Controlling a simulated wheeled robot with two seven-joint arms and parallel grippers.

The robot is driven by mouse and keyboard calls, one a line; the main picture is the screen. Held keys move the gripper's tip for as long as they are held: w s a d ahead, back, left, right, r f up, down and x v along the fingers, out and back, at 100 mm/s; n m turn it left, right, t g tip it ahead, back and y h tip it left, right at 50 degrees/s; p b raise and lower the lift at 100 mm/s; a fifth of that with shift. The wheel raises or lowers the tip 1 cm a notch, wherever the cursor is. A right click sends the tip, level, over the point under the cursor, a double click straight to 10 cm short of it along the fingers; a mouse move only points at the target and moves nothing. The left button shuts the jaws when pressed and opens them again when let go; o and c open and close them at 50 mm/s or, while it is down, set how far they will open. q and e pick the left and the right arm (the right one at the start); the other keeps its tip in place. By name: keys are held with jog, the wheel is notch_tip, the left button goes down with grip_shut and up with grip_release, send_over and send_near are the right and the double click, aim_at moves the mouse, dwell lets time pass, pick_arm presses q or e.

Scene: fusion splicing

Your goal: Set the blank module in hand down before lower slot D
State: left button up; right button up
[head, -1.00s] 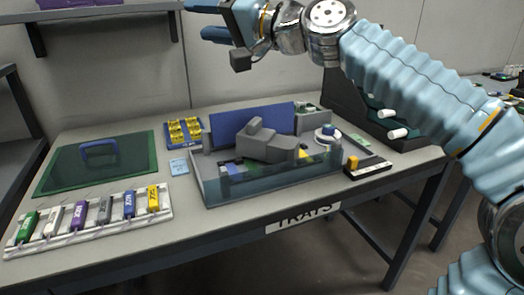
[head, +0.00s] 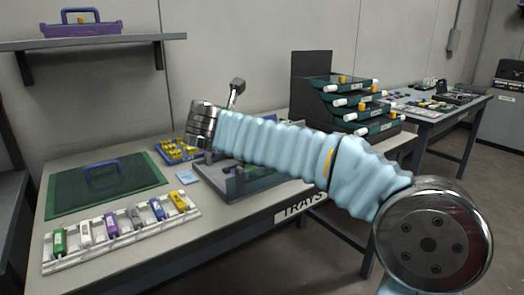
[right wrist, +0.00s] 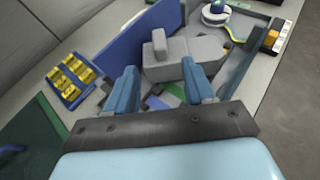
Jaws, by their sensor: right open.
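My right gripper (right wrist: 160,74) is open in the right wrist view. Its two blue fingers point down over the grey-walled bin on the bench, and no module shows clearly between them. A light grey block-shaped thing (right wrist: 182,58) sits in the bin just beyond the fingers. Small blue and green pieces (right wrist: 170,97) lie below and between the fingers. In the head view my right forearm and wrist hide the gripper's fingers and much of the bin (head: 208,187). I cannot make out a blank module or a slot marked D. My left gripper is not in view.
A white rack (head: 50,262) with several coloured modules lies at the bench's front left, before a green mat (head: 70,197). Dark green stacked trays (head: 352,100) stand at right. A wall shelf (head: 130,40) is at upper left.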

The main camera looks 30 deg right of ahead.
jog(key=p+x, duration=0.1)
jog(key=x, duration=0.7)
jog(key=shift+w+d, duration=0.15)
jog(key=shift+w, duration=0.1)
grip_shut()
